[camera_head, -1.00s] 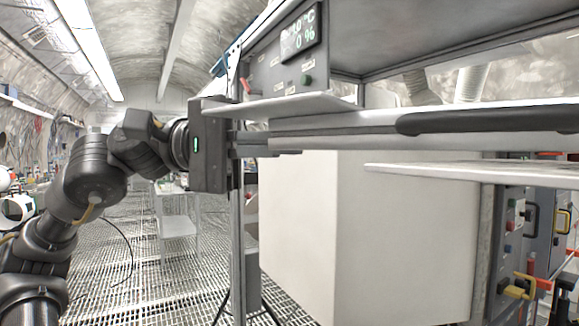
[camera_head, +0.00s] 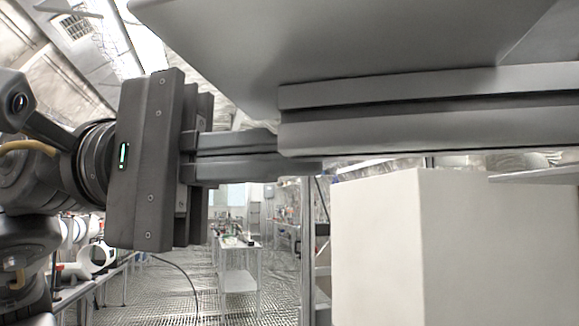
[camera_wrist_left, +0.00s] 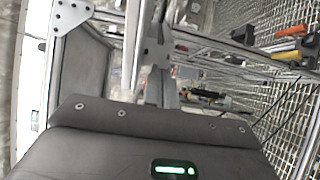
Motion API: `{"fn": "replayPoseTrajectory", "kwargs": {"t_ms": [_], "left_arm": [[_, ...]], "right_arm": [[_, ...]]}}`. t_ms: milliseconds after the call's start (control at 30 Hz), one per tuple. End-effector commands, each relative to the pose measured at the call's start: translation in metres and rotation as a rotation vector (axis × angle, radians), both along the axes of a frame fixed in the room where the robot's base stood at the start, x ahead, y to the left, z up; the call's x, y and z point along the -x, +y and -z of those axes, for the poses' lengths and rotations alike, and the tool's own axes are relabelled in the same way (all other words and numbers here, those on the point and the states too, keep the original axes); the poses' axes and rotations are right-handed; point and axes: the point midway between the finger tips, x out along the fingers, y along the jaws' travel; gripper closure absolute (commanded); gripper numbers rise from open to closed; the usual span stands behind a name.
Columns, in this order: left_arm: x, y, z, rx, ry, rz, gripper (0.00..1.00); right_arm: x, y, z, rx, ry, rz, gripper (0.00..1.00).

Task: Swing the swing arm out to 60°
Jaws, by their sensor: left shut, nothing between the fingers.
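A long grey beam (camera_head: 430,110), probably the swing arm, runs level across the right of the head view, and a broad flat grey plate (camera_head: 330,40) spreads above it. My left gripper (camera_head: 290,160) comes in from the left with its fingers shut and nothing between them. Its fingertips reach the beam's left end and are partly hidden by it; I cannot tell whether they touch. My right gripper is not in view.
A large white box (camera_head: 400,240) stands below the beam at the right. A thin upright post (camera_head: 307,250) is left of it. A small white table (camera_head: 238,270) stands farther back on the grated floor. Benches line the left wall, and a black cable lies on the floor.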

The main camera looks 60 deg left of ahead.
Motion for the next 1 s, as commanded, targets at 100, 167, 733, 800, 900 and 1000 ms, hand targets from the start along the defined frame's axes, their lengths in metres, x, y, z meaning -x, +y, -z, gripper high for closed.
{"fn": "replayPoseTrajectory", "kwargs": {"t_ms": [100,167,733,800,900,1000], "left_arm": [[0.004,-0.005,0.0,-0.001,-0.001,0.002,1.0],[0.005,-0.007,0.0,-0.001,-0.001,0.003,1.0],[0.004,-0.004,-0.001,0.001,-0.001,0.004,1.0],[0.001,0.002,-0.001,0.001,0.0,0.007,1.0],[-0.007,0.016,-0.001,0.004,0.001,0.012,1.0],[0.001,0.027,-0.001,0.0,-0.01,0.014,1.0]], "right_arm": [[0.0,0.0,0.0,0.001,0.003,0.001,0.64],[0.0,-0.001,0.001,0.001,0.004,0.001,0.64],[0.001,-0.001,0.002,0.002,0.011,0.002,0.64],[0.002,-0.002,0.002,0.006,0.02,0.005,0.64],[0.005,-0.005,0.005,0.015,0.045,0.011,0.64],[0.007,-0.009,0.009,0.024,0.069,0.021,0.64]]}}
